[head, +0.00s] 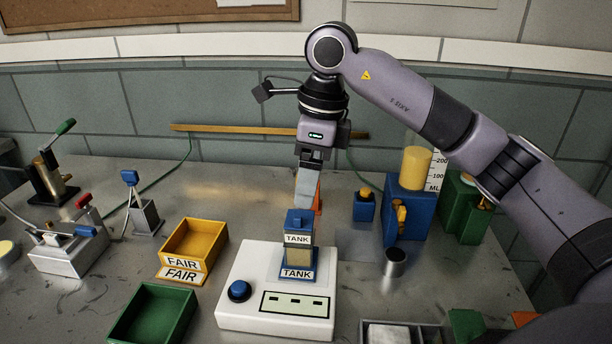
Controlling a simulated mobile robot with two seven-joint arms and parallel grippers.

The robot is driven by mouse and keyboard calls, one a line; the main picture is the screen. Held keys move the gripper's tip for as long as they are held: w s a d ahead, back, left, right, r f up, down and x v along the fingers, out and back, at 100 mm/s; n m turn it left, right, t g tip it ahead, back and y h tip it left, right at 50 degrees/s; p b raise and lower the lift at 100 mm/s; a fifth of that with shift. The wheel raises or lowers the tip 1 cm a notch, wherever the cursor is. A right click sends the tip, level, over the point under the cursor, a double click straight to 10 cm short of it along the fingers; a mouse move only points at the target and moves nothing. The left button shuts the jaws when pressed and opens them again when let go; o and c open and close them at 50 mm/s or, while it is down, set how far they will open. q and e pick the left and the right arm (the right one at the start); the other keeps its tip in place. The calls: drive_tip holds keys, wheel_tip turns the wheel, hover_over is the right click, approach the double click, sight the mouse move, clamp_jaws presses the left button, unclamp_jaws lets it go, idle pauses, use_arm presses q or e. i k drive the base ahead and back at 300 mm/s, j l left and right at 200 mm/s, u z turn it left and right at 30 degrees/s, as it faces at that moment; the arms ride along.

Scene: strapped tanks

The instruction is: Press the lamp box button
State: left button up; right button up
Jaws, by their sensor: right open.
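The white lamp box (245,322) stands on the metal table at the bottom centre of the head view. Its round blue button (239,290) is at its left side, uncovered. A blue-capped tank (299,238) stands upright in a blue holder marked TANK (297,275) on the back of the box. My right gripper (307,203) points down just above or behind the tank cap, open; I cannot tell whether it touches. My left gripper is out of view.
A yellow FAIR tray (187,276) and a green tray (118,312) lie left of the box. Levered devices stand further left. Blue apparatus with a yellow cylinder (416,168) and a small metal cup (394,262) are to the right. A divided tray (427,334) is at the front right.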

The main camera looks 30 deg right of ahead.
sight(238, 288)
drive_tip(key=k+j, duration=0.8)
drive_tip(key=j, duration=0.1)
